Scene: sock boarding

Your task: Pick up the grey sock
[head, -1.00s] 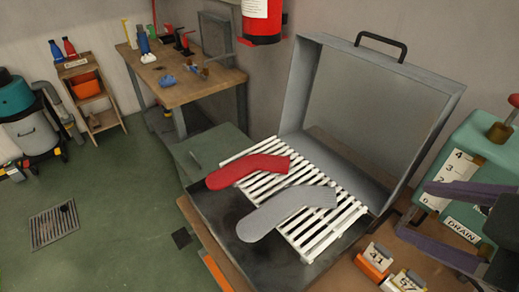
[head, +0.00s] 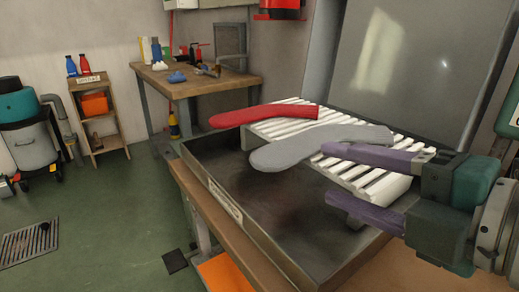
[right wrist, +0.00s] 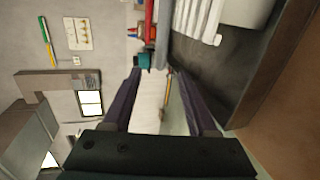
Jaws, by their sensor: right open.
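The grey sock (head: 300,150) lies flat on the white slatted rack (head: 262,132), its toe end reaching left past the rack over the dark tray. A red sock (head: 262,115) lies behind it on the same rack. My right gripper (head: 331,174) comes in from the right with its purple fingers apart and nothing between them. Its upper finger overlaps the grey sock's near edge in the head view; I cannot tell whether they touch. In the right wrist view the fingers (right wrist: 157,78) are spread, with the rack (right wrist: 198,20) beyond, toward the upper right. My left gripper is out of view.
The rack sits in a dark metal tray (head: 240,190) with raised walls on a wooden bench. The open metal lid (head: 410,70) stands behind it. A workbench (head: 190,85), a shelf and a vacuum stand farther back. The green floor at left is mostly clear.

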